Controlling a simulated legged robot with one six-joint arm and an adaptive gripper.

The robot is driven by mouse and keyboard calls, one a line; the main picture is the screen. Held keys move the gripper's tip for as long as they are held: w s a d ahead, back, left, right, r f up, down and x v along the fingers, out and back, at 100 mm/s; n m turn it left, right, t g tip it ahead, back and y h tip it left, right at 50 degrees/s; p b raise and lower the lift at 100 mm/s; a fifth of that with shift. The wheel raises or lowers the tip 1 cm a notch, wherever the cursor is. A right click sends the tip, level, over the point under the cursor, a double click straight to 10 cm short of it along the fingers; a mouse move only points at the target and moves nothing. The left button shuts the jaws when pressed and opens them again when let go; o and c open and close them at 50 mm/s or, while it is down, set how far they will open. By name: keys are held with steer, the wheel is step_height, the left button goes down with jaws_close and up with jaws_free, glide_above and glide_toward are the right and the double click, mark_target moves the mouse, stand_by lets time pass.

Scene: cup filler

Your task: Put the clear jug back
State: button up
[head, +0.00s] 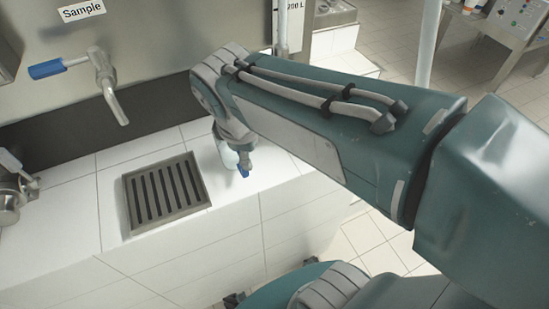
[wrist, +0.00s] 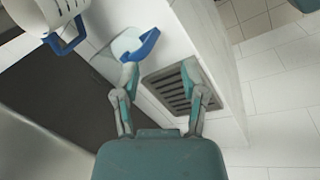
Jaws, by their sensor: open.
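The clear jug (wrist: 121,43), pale and see-through with a blue handle (wrist: 147,46), is on the white tiled counter in the wrist view. In the head view, the jug (head: 228,154) is partly hidden by my gripper (head: 243,160), with some blue showing low beside the fingers. In the wrist view, my gripper (wrist: 160,68) is open, its fingers spread wide and empty. The left fingertip is close to the lower end of the blue handle; I cannot tell whether they touch.
A dark drain grate (head: 166,192) is set in the counter left of my gripper, below a metal tap (head: 110,87) with a blue lever. A white jug (wrist: 38,14) with a blue handle is at the wrist view's upper left.

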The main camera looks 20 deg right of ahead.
steer(key=s+d+m+t+y, duration=0.1)
steer(key=s+d+m+t, duration=0.2)
steer(key=m, duration=0.8)
steer(key=shift+s+d+r+y, duration=0.15)
steer(key=shift+s+r+y, duration=0.2)
steer(key=shift+s, duration=0.85)
steer(key=shift+f, duration=0.1)
